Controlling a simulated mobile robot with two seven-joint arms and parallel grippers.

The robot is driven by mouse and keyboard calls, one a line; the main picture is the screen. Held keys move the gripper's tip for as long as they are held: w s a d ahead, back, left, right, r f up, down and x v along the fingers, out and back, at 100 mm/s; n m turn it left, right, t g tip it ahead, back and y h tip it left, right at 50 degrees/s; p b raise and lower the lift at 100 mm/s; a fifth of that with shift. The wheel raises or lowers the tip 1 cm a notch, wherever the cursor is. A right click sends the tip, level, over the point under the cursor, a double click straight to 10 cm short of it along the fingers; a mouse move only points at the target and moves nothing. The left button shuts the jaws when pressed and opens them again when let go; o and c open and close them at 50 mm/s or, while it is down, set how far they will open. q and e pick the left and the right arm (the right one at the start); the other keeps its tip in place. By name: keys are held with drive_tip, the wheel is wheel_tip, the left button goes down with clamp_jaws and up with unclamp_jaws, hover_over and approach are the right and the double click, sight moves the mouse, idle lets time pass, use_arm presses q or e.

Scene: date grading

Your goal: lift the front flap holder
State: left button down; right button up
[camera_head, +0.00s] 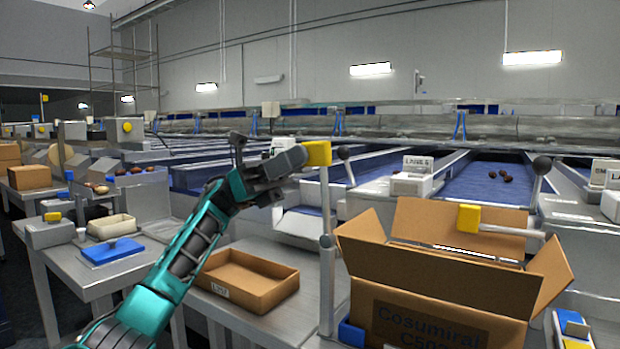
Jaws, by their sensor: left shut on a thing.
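A flap holder with a yellow block (318,153) at its top sits beside an upright metal post (327,270) left of the open carton (440,290). My left gripper (303,158) reaches in from the left and is shut on this holder at the yellow block; its fingers partly hide the contact. A second yellow holder block (469,218) on a horizontal bar is at the carton's right side, over its opening. The carton's flaps stand open and splayed outward. My right gripper is not in view.
A shallow brown tray (240,282) lies on the metal table left of the post. Blue conveyor lanes (490,185) with a few dates run behind.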

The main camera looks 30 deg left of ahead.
use_arm(q)
drive_tip(key=shift+a+f+h+b, duration=0.35)
drive_tip(key=shift+a+h+b, duration=0.2)
drive_tip(key=shift+h+b, duration=0.05)
drive_tip(key=c, duration=1.4)
unclamp_jaws()
drive_tip(key=shift+a, duration=0.1)
drive_tip(key=shift+o, duration=0.2)
drive_tip(key=v, duration=1.2)
drive_tip(key=shift+a+f, duration=0.3)
